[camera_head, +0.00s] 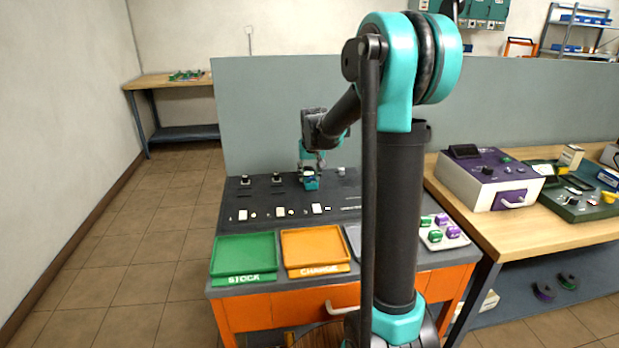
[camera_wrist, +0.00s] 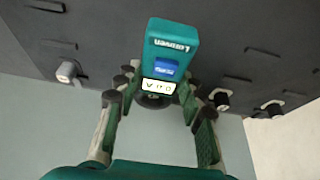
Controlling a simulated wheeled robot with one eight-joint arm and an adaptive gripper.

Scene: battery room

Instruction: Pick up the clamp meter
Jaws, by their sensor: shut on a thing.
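The clamp meter (camera_wrist: 172,45) is a teal device with a blue patch, a pale display and a dark part at its end. In the wrist view it lies between the two fingers of my gripper (camera_wrist: 160,76), which is shut on it. In the head view the clamp meter (camera_head: 311,183) shows as a small teal shape below my gripper (camera_head: 309,168), over the dark panel of the workbench. The finger contact is small and partly hidden. I cannot tell whether the meter still touches the panel.
The dark panel (camera_head: 257,197) carries several small knobs and pale labels. A green tray (camera_head: 244,254) and an orange tray (camera_head: 316,248) lie in front. A grey-green screen (camera_head: 260,120) stands behind. A purple-and-white instrument (camera_head: 490,178) is on the wooden bench at right.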

